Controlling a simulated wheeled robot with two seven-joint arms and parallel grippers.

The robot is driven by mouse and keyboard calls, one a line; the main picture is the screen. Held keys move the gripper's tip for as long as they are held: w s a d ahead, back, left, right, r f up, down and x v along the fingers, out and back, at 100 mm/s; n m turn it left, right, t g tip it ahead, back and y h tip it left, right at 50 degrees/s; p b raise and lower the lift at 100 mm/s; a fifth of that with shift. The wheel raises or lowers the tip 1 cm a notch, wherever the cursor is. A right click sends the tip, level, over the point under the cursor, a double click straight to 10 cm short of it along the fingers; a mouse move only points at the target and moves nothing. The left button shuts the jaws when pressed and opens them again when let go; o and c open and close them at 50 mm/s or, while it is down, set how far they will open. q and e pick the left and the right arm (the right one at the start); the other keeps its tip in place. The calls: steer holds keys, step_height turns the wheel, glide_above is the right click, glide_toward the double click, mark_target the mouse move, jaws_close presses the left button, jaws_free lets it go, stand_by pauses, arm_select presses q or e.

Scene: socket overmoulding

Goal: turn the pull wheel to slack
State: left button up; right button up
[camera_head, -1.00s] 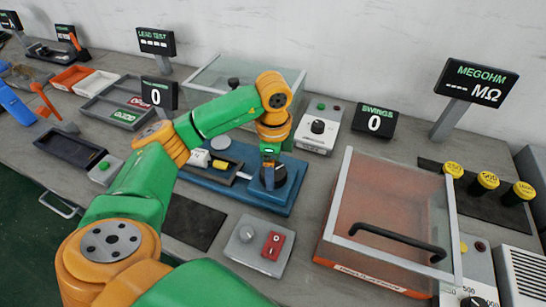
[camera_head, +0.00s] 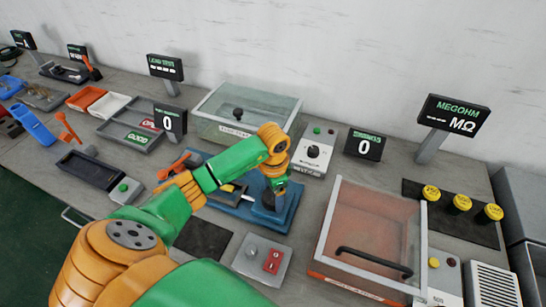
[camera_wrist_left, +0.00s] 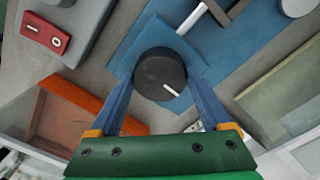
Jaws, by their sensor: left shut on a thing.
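The pull wheel is a dark round knob with a white pointer line, seen from above in the left wrist view (camera_wrist_left: 160,75). It stands on a blue base plate (camera_wrist_left: 185,42). My left gripper (camera_wrist_left: 160,88) has its two blue fingers on opposite sides of the wheel, shut on it. The white line points toward the lower right in that view. In the head view my left gripper (camera_head: 275,188) reaches down onto the blue fixture (camera_head: 284,216), mostly hiding the wheel. My right gripper is not in view.
A clear-lidded box (camera_head: 250,108) stands behind the fixture. An orange-based box with a black handle (camera_head: 372,225) is to its right. A grey switch box with a red rocker (camera_head: 262,258) is in front. A dark mat (camera_head: 205,240) lies front left.

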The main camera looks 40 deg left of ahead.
mark_target(273, 195)
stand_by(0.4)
arm_select(q)
steer(key=o, duration=1.2)
step_height(273, 195, up, 7)
steer(key=shift+r+p, duration=0.1)
steer(key=shift+p, duration=0.5)
